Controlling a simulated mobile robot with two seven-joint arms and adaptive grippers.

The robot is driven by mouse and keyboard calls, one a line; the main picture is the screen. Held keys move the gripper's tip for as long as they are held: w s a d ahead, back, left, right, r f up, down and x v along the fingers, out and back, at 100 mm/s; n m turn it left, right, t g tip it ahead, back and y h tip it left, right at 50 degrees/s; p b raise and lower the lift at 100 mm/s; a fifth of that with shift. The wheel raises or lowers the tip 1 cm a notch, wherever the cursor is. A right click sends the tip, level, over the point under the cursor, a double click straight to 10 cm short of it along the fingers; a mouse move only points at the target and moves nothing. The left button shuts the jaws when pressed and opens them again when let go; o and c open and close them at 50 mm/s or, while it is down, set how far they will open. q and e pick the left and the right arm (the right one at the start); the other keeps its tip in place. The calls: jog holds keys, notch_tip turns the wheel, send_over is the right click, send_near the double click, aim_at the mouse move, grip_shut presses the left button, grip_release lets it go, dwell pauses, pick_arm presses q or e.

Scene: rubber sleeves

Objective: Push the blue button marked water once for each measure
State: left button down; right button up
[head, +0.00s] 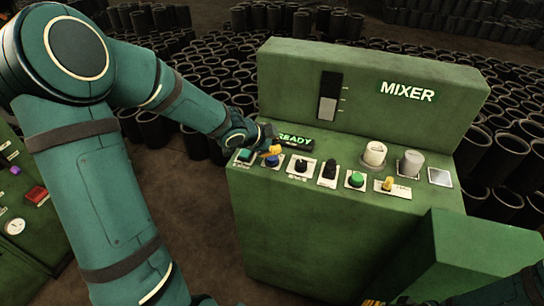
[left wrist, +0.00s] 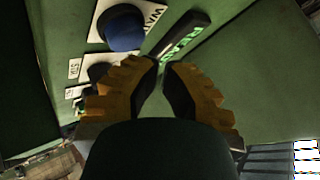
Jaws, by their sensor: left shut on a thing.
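The blue button (head: 272,163) is on the sloped panel of the green mixer (head: 330,235), left of a black knob. It also shows in the left wrist view (left wrist: 124,30), beside a white label of which "WAT" is readable. My left gripper (head: 270,151) is over the button in the head view and hides part of it. In the left wrist view its yellow-backed fingers (left wrist: 161,68) are close together, below and right of the button, with a visible offset from it. What they grip I cannot make out. My right gripper (head: 390,301) only just shows at the bottom edge.
A lit READY display (head: 295,141) is just behind the left gripper. A gauge (head: 328,97) is on the upright face. A green button (head: 356,180), a yellow switch (head: 388,184) and two white cylinders stand further right. Black sleeves (head: 215,95) crowd the floor behind.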

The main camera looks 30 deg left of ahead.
pick_arm(q)
jog(key=shift+f, duration=0.15)
jog(key=shift+f+b, duration=0.3)
jog(key=shift+b, duration=0.05)
jog(key=shift+f+b, duration=0.4)
dwell(0.9)
jog(key=shift+r, duration=0.15)
jog(key=shift+r+p, duration=0.7)
jog(key=shift+p, duration=0.2)
notch_tip(320, 180, up, 5)
jog(key=p, duration=0.5)
jog(key=shift+r, duration=0.1)
